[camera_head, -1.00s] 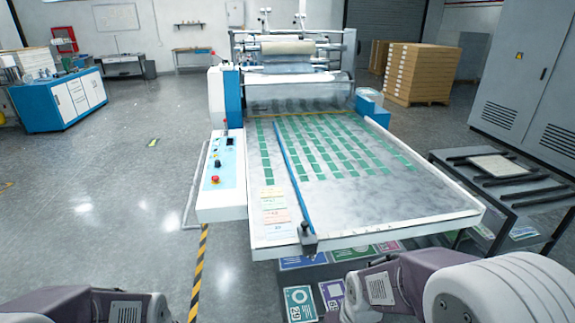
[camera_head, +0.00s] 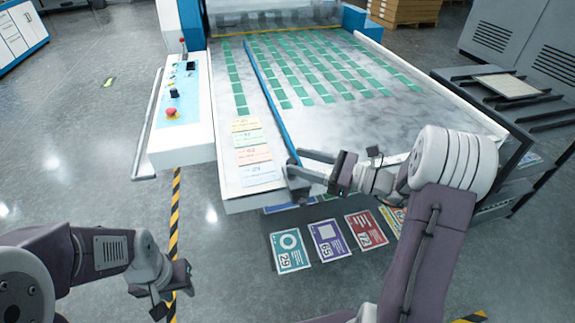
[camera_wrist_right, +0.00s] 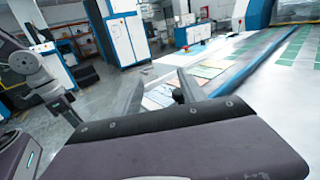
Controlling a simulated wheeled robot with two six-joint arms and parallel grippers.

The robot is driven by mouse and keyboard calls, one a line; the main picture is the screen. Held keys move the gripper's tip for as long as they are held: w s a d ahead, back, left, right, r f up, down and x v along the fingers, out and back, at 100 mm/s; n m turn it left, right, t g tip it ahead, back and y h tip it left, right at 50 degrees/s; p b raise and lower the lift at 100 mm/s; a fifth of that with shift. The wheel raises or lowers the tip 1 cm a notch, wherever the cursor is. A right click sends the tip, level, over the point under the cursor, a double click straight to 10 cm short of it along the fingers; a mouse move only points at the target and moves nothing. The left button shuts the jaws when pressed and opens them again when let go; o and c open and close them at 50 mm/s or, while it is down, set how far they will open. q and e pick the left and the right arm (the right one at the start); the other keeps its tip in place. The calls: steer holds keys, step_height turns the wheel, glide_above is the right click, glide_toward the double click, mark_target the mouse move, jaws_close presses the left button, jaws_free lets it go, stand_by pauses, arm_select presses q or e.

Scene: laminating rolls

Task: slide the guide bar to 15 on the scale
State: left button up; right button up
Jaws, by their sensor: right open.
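The blue guide bar (camera_head: 268,95) lies lengthwise on the machine's white table (camera_head: 400,110), left of its middle. Its dark front end block (camera_head: 297,181) is at the table's front edge, partly hidden by my right gripper. My right gripper (camera_head: 303,165) is open at this front end, its fingers pointing left. In the right wrist view the fingers (camera_wrist_right: 160,94) are spread, with a dark knob (camera_wrist_right: 179,95) seen between them; contact cannot be told. The blue bar (camera_wrist_right: 262,78) runs to the right there. My left gripper (camera_head: 172,288) hangs low, away from the table. The scale's numbers cannot be read.
Several pastel cards (camera_head: 253,155) lie left of the bar, and rows of green labels (camera_head: 320,65) lie on the table. A control panel (camera_head: 182,105) flanks the left side. Printed posters (camera_head: 328,240) show below the front edge. A dark rack (camera_head: 510,95) stands at right.

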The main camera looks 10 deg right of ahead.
mark_target(292, 161)
steer(key=s+d+f+m+t+h+b, duration=0.1)
steer(key=s+d+f+m+t, duration=0.1)
steer(key=d+f, duration=0.25)
steer(key=x, duration=0.6)
steer(key=b+x, duration=0.1)
steer(key=x, duration=0.2)
steer(key=shift+w+d, duration=0.25)
steer(key=shift+w, duration=0.1)
arm_select(q)
steer(key=f, duration=0.1)
steer(key=s+f, duration=0.1)
steer(key=f, duration=0.1)
steer(key=shift+s+a+f, duration=0.1)
steer(key=shift+s+f, duration=0.05)
steer(key=shift+f, duration=0.15)
arm_select(e)
steer(key=shift+c, duration=0.3)
jaws_close()
